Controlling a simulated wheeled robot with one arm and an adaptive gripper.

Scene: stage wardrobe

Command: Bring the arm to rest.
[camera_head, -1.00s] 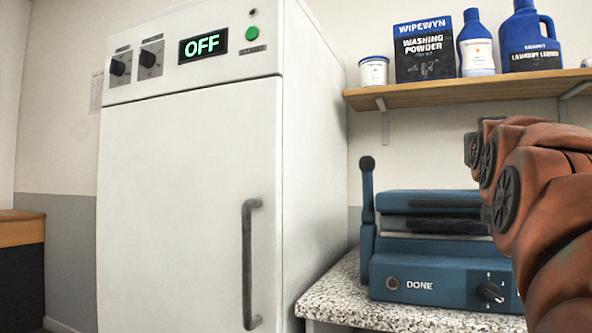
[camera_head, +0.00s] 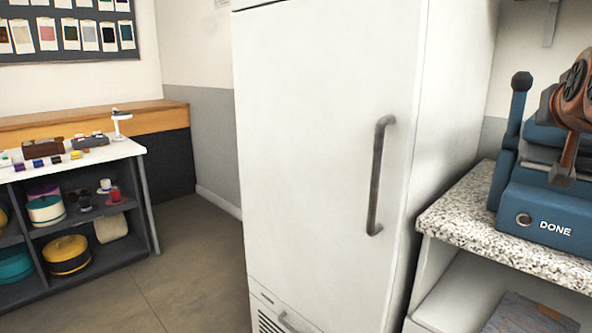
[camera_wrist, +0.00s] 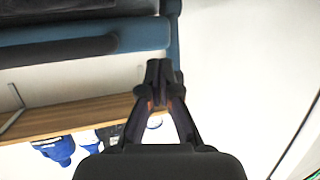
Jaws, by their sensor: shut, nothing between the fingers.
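My gripper (camera_wrist: 159,75) shows in the wrist view with its two fingers together and nothing between them. In that view, which looks upside down, the blue press (camera_wrist: 85,38) lies beyond the fingertips. In the head view, part of my orange-brown arm is at the right edge, in front of the blue press (camera_head: 545,212), which carries the word DONE. I cannot tell from the head view whether the arm touches the press.
A tall white cabinet (camera_head: 320,130) with a shut door stands in the middle. The press sits on a speckled counter (camera_head: 450,222). A wooden shelf (camera_wrist: 75,118) with blue bottles is close by in the wrist view. A low shelf unit (camera_head: 145,195) stands left, with open floor (camera_head: 190,275) between.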

